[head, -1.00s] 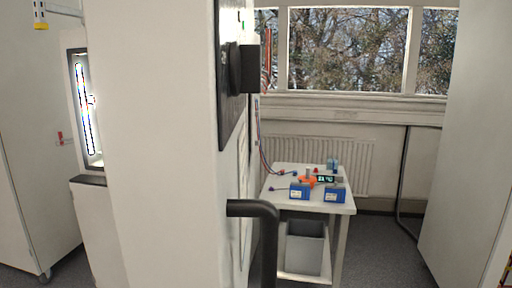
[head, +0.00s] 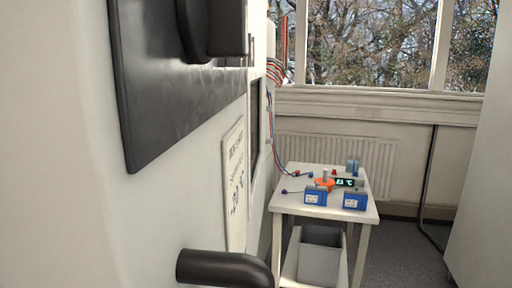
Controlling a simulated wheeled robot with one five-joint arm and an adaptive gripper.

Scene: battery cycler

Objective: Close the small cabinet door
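A large white cabinet body (head: 60,150) fills the left of the head view, very close to me. On its side face are a black panel (head: 165,90) with a dark rounded fitting (head: 212,28) and a pale label (head: 234,190) with print too blurred to read. A black bent bar (head: 222,267), like a handle, sticks out low on this face and is cut by the bottom edge. I cannot tell which part is the small door or whether it stands open. My gripper is not in view.
A white table (head: 300,207) stands ahead, with blue boxes (head: 315,196) and a small display (head: 348,183) on it. A grey bin (head: 320,262) sits below. A tall white panel (head: 483,190) stands at the right. Grey floor (head: 390,258) is free between.

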